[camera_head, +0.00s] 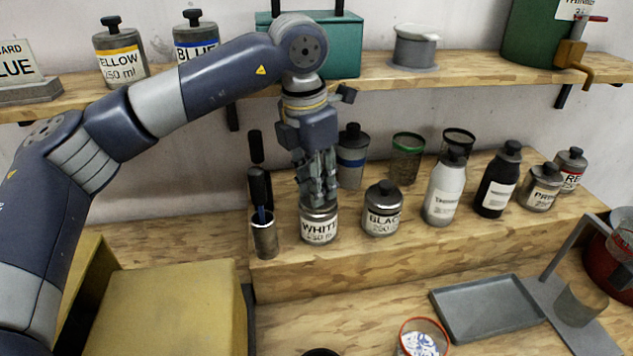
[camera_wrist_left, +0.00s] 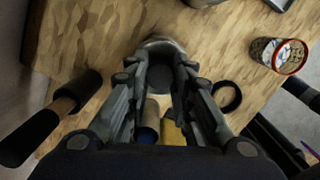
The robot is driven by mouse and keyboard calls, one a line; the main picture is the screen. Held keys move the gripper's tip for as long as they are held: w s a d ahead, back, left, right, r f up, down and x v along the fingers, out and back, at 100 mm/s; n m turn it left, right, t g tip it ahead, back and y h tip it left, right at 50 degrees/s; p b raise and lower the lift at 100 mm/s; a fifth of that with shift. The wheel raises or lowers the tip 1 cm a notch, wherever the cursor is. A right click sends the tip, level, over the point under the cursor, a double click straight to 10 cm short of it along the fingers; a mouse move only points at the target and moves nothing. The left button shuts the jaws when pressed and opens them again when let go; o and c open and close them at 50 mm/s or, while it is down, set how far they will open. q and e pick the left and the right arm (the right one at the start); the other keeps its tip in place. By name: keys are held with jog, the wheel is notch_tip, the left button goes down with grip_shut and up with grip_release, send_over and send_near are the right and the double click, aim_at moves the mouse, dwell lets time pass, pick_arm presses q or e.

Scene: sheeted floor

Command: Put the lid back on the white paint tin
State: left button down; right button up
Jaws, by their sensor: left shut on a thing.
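The white paint tin (camera_head: 319,228), labelled WHITE, stands on the raised wooden step at the back of the bench. My left gripper (camera_head: 318,198) points straight down over it, with its fingertips at the tin's top. The fingers are shut on the lid, whose dark knob (camera_wrist_left: 160,78) shows between them in the left wrist view. A grey round rim (camera_wrist_left: 163,44) shows just beyond the fingertips there. The fingers hide most of the lid, so I cannot tell whether it is seated on the tin or slightly above it. My right gripper is not in view.
A black paint tin (camera_head: 382,210) stands close right of the white tin. A metal cup (camera_head: 264,238) with a tool stands close left. Several bottles and tins line the step further right. A grey tray (camera_head: 486,306) and an orange-rimmed container (camera_head: 424,340) are in front.

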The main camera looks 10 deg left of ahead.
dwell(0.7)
pick_arm(q)
jog(key=c, duration=1.3)
grip_release()
jog(key=o, duration=0.5)
jog(key=shift+c, duration=0.2)
jog(key=shift+r+p, duration=2.1)
jog(key=shift+r, duration=1.4)
